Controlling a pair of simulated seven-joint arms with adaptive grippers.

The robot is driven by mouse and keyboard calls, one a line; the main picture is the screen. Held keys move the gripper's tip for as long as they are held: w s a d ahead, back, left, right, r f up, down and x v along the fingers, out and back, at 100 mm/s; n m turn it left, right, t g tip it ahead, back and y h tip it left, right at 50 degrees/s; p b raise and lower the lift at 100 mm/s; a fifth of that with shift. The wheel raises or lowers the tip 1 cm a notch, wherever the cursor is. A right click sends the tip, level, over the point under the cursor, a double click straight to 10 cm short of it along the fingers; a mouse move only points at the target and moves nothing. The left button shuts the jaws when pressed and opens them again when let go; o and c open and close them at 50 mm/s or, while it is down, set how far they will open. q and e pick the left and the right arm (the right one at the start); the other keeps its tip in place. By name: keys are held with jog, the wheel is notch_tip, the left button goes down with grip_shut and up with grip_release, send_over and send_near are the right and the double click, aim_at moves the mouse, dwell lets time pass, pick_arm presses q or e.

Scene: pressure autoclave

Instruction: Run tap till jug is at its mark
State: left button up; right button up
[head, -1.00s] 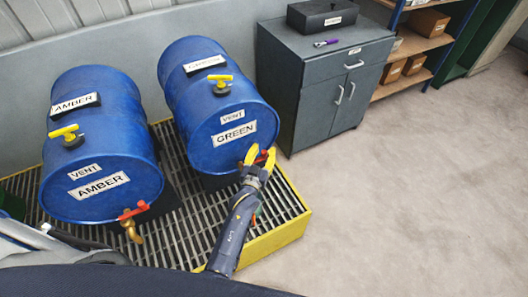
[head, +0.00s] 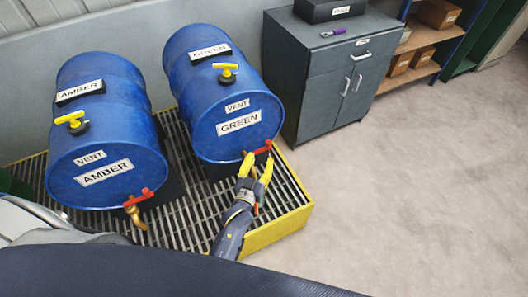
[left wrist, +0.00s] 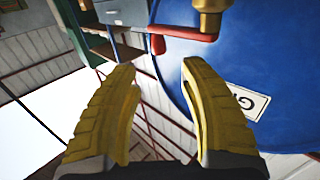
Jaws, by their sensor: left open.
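The green drum (head: 222,95), a blue barrel labelled GREEN, lies on its side on the grating. Its tap has a red lever (head: 262,149) at the lower front rim. The lever also shows in the left wrist view (left wrist: 185,35), beside the brass tap body (left wrist: 210,18). My left gripper (head: 256,168) is open, its yellow fingers just below and in front of this lever. In the left wrist view its fingers (left wrist: 158,72) are apart with nothing between them, and the lever lies beyond their tips. No jug is visible. My right gripper is not in view.
The amber drum (head: 105,135) lies to the left, with its own red lever (head: 140,198) and brass spout (head: 136,217). Yellow vent handles (head: 226,67) sit on top of both drums. A yellow-edged grating (head: 280,228) is underneath. A grey cabinet (head: 325,75) stands behind right; the right floor is clear.

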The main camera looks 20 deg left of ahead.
pick_arm(q)
jog(key=shift+s+a, duration=0.1)
jog(key=shift+s, duration=1.15)
jog(key=s+d+f+m+g, duration=0.1)
jog(key=s+f+g, duration=0.3)
jog(key=f, duration=0.7)
jog(key=s+f+g, duration=0.2)
jog(key=s+f, duration=0.5)
jog(key=f, duration=0.4)
jog(key=s+d+f+m+g, duration=0.1)
jog(key=s+f+g, duration=0.3)
jog(key=f, duration=0.7)
jog(key=s+a+f+g, duration=0.2)
jog(key=s+a+f, duration=0.2)
jog(key=s, duration=0.6)
jog(key=s+a+f+g, duration=0.2)
jog(key=s+a+f, duration=0.2)
jog(key=s, duration=0.7)
jog(key=s+a+f+m+g+y, duration=0.1)
jog(key=s+a+f, duration=0.3)
jog(key=s+f, duration=0.4)
jog(key=shift+s+a+g, duration=0.15)
jog(key=shift+s+g, duration=0.65)
jog(key=shift+s, duration=0.45)
